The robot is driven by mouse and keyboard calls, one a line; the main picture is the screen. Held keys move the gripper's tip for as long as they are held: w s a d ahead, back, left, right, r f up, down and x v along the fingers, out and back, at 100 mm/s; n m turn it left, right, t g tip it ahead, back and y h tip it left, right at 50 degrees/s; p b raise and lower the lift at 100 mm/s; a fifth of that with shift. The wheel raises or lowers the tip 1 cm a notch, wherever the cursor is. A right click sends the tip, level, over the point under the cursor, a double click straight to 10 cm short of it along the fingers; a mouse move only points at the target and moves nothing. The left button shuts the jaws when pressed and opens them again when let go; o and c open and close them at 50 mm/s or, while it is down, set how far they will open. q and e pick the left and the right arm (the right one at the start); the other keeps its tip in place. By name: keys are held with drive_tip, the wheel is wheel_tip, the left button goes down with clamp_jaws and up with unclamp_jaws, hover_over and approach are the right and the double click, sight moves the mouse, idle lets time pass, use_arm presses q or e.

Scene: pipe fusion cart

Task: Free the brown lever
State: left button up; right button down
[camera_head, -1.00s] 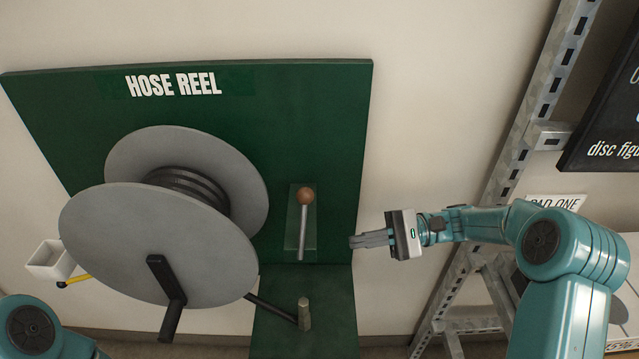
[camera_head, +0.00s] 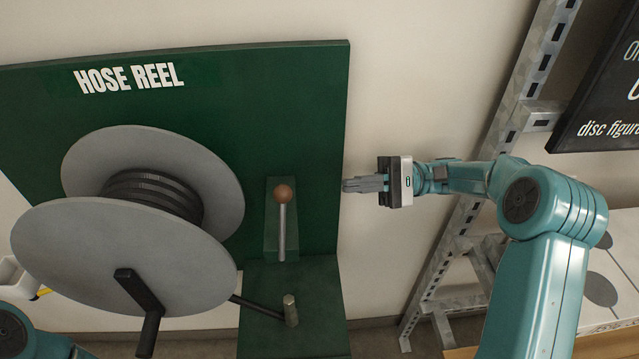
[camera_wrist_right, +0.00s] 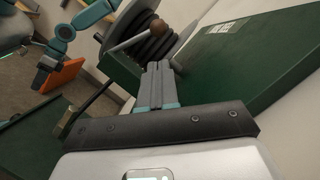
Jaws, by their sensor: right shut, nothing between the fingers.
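The brown lever (camera_head: 283,194) has a round brown knob on a grey rod. It stands in front of a green plate on the green hose reel board (camera_head: 300,110), with the knob uppermost in the head view. My right gripper (camera_head: 346,185) is shut and empty, to the right of the knob at about its height in the picture, with a gap between them. In the right wrist view the lever's knob (camera_wrist_right: 158,27) shows just beyond the closed fingers (camera_wrist_right: 156,66).
A large grey reel (camera_head: 125,260) with black hose stands left of the lever, with a black crank handle (camera_head: 150,310). A dark rod with a metallic head (camera_head: 291,310) lies below the lever. A metal frame (camera_head: 495,165) stands behind my right arm.

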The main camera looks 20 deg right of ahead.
drive_tip(key=a+r+p, duration=0.1)
drive_tip(key=a, duration=0.8)
drive_tip(key=shift+w+a+r, duration=0.2)
drive_tip(key=shift+a+r, duration=0.05)
drive_tip(key=shift+r, duration=0.1)
drive_tip(key=s+a+r+n+g+h+b, duration=0.1)
drive_tip(key=s+a+r+n+h+b, duration=0.1)
drive_tip(key=s+n+b, duration=0.7)
drive_tip(key=n+h+b, duration=0.1)
drive_tip(key=b, duration=0.3)
drive_tip(key=shift+s+a+r+n, duration=0.15)
drive_tip(key=shift+s+a+n, duration=0.15)
drive_tip(key=shift+s+a, duration=0.05)
idle(0.4)
drive_tip(key=d+r+p, duration=0.1)
drive_tip(key=d, duration=1.5)
drive_tip(key=shift+d+p, duration=0.15)
drive_tip(key=shift+p, duration=0.2)
